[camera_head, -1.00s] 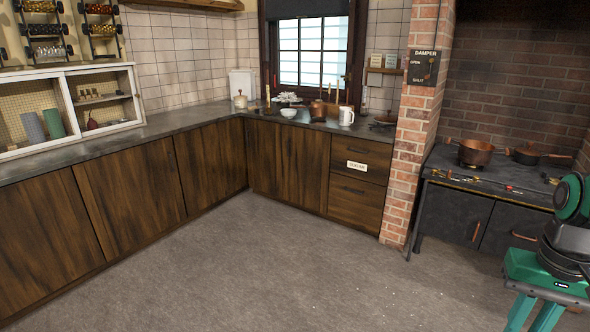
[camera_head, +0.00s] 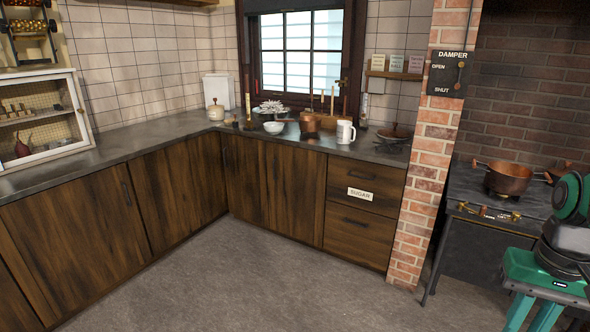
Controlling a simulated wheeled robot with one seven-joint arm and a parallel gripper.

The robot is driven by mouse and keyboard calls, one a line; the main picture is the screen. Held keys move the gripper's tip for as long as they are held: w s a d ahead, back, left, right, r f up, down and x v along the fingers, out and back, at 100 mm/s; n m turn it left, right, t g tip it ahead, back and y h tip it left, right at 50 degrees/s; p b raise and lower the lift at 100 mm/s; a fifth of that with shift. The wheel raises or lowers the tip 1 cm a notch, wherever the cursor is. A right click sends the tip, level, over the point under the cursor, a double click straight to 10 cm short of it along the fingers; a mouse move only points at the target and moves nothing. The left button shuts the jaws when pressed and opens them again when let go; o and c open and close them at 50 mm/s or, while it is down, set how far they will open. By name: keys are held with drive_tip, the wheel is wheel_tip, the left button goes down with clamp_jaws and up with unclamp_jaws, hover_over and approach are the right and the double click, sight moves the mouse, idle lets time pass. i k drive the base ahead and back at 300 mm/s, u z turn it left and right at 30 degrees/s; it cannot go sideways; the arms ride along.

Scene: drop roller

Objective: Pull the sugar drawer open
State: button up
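The sugar drawer (camera_head: 348,185) is the upper of two stacked wooden drawers at the right end of the back counter, left of the brick pillar. It carries a white label (camera_head: 360,194) reading SUGAR and a dark handle near its top edge. Its front sits flush with the cabinet, so it looks closed. Part of my green and black arm shows at the right edge. My gripper's fingers are not in view.
A lower drawer (camera_head: 357,237) is below. The brick pillar (camera_head: 425,170) stands right of the drawers, then the stove (camera_head: 490,240) with a copper pot (camera_head: 508,178). A white mug (camera_head: 345,132) and other wares stand on the counter. The grey floor (camera_head: 235,285) ahead is clear.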

sight(369, 186)
drive_tip(key=z, duration=0.05)
drive_tip(key=i, duration=2.7)
